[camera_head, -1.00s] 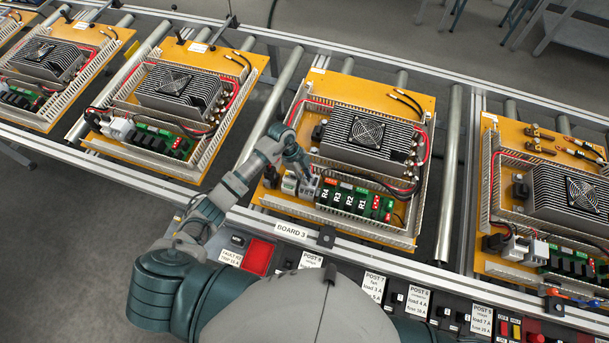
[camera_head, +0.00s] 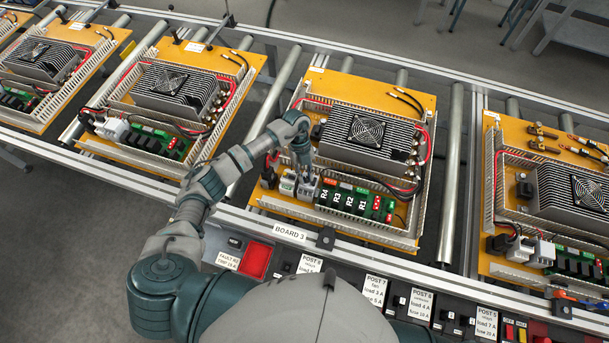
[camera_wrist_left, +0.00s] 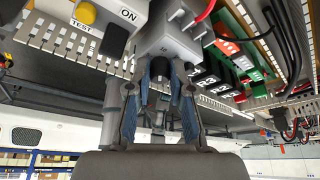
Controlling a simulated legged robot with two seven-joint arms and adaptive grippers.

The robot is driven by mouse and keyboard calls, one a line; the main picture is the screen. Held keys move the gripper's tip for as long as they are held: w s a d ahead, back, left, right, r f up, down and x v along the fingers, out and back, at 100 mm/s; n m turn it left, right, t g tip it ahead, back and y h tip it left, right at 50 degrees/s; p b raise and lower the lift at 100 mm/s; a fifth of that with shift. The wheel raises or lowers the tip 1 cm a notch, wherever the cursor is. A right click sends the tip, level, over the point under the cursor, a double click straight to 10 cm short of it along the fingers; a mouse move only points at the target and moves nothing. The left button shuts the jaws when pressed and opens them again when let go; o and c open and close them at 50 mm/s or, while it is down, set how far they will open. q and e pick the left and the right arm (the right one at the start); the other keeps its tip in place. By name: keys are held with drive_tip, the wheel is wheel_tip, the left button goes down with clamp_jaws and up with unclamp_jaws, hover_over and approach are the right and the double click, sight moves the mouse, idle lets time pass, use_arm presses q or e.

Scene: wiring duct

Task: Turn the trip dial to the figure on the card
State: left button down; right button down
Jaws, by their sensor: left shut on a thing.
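My left gripper (camera_head: 306,170) reaches down onto a grey block (camera_head: 307,190) at the lower left of the board marked BOARD 3. In the left wrist view the two blue-padded fingers (camera_wrist_left: 168,72) are closed in on a small part at the face of the grey block (camera_wrist_left: 172,38). I take this part to be the trip dial; the fingers hide most of it, and its setting cannot be read. A white card (camera_head: 228,262) on the front rail reads FAULT and TRIP with a small figure that is hard to read. My right gripper is not in view.
Next to the grey block is a white unit with a yellow button (camera_wrist_left: 84,13) marked TEST and ON. A finned heatsink with a fan (camera_head: 366,132) stands behind.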

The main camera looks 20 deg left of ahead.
use_arm(q)
drive_tip(key=shift+d+r+m, duration=0.1)
drive_tip(key=shift+d+m, duration=0.05)
drive_tip(key=shift+m, duration=0.15)
idle(0.4)
